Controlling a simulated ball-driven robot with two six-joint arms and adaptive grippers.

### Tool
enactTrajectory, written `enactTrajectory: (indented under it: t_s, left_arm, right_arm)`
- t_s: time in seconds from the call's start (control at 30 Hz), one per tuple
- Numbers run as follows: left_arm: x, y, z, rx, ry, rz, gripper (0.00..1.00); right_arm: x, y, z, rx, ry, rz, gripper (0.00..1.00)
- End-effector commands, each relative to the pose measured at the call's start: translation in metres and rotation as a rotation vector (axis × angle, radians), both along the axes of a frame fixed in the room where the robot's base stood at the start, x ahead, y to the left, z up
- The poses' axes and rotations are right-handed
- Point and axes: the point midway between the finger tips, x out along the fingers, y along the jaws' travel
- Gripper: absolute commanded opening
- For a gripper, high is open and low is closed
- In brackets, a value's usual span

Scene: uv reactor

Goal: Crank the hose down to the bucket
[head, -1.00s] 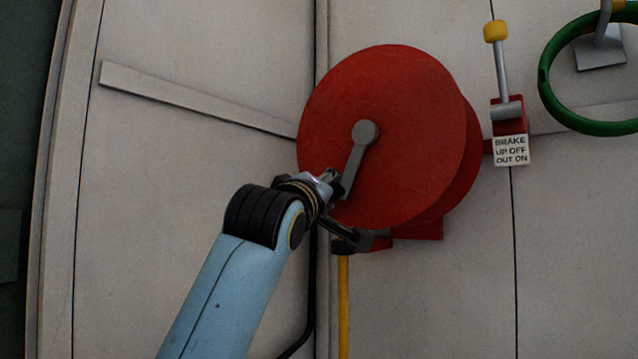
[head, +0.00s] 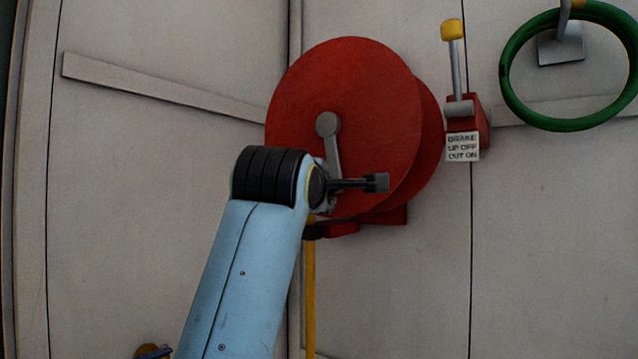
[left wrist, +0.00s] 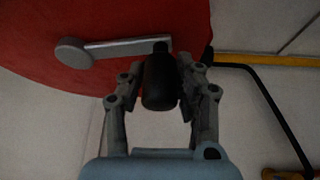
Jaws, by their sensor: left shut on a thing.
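The red hose reel (head: 365,85) is on the wall, with a grey crank arm (head: 332,150) hanging down from its hub and leaning slightly right. The left wrist view shows the crank arm (left wrist: 130,44) with a black handle (left wrist: 160,82) at its end. My left gripper (left wrist: 168,78) has its fingers on both sides of this handle, shut on it. The yellow hose (head: 310,285) hangs straight down below the reel. No bucket can be made out. My right gripper is not in view.
A brake lever (head: 457,65) with a yellow knob stands upright right of the reel, above a label (head: 463,146). A green ring (head: 507,85) hangs at the upper right. A grey bar (head: 160,90) crosses the wall at left. The wall right of the hose is clear.

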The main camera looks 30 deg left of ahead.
Motion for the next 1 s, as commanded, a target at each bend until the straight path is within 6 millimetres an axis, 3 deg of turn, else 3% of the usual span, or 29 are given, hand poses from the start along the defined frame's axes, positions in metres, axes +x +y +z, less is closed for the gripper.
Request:
enactTrajectory:
  t_s: [0.43, 0.47, 0.6, 0.87, 1.0]
  left_arm:
    - [0.0, -0.001, -0.002, -0.01, 0.006, -0.002, 0.0]
    - [0.0, -0.001, -0.002, -0.01, 0.006, -0.002, 0.36]
    - [0.0, -0.001, -0.001, -0.01, 0.004, -0.002, 0.55]
    - [0.0, 0.0, 0.0, -0.009, 0.001, -0.001, 0.55]
    - [0.0, 0.0, 0.014, -0.01, -0.003, 0.0, 0.55]
  right_arm:
    - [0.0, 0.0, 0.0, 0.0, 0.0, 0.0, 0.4]
    - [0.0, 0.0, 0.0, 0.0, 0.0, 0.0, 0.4]
    - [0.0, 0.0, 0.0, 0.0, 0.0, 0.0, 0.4]
    - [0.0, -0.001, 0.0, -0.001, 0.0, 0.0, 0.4]
    - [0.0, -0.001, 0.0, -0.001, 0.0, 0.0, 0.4]
